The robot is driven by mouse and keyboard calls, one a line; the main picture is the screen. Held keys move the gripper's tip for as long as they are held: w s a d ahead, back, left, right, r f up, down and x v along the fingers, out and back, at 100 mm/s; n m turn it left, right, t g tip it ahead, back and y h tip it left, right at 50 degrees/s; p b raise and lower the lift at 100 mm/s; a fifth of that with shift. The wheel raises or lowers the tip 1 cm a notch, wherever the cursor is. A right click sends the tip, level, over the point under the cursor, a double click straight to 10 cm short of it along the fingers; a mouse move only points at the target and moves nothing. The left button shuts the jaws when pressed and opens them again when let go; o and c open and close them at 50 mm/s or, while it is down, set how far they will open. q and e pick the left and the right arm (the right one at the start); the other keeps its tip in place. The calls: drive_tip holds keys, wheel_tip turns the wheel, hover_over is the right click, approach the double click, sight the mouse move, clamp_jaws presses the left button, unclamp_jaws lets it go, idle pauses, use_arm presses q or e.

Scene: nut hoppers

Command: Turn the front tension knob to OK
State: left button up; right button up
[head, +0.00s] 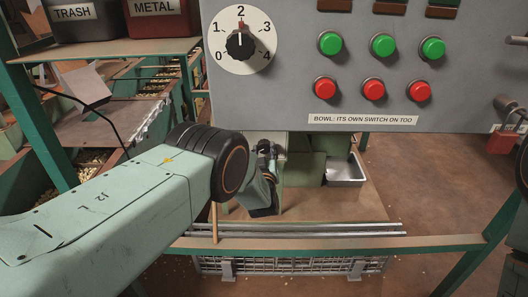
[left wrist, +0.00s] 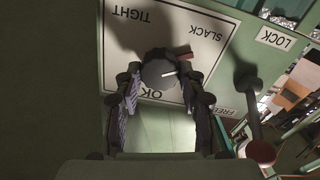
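In the left wrist view the tension knob (left wrist: 157,74) is a dark round knob on a white plate (left wrist: 118,50) with TIGHT, SLACK and OK, all upside down in the picture. OK is at the knob's lower side. My left gripper (left wrist: 160,80) has one finger on each side of the knob, with narrow gaps seeming to show, so it looks open around it. In the head view the left gripper (head: 264,165) is partly hidden by my forearm. My right gripper is not seen.
A lever with a red-brown ball (left wrist: 260,152) stands close right of my left gripper, between LOCK and FREE labels. In the head view a grey panel (head: 290,80) with a dial (head: 240,43) at 2 and several buttons overhangs the work area. A metal tray (head: 345,172) lies beyond.

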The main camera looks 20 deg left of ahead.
use_arm(q)
drive_tip(key=c, duration=0.6)
drive_tip(key=shift+o, duration=0.2)
drive_tip(key=shift+m, duration=0.4)
drive_tip(key=m+b, duration=0.1)
drive_tip(key=m, duration=0.3)
drive_tip(key=shift+m+b, duration=0.35)
drive_tip(key=shift+m, duration=0.05)
drive_tip(key=m, duration=0.4)
drive_tip(key=shift+m, duration=0.3)
drive_tip(key=m, duration=0.3)
drive_tip(key=shift+m, duration=0.3)
drive_tip(key=m, duration=0.3)
drive_tip(key=shift+m, duration=0.3)
drive_tip(key=m, duration=0.6)
drive_tip(key=shift+m, duration=0.3)
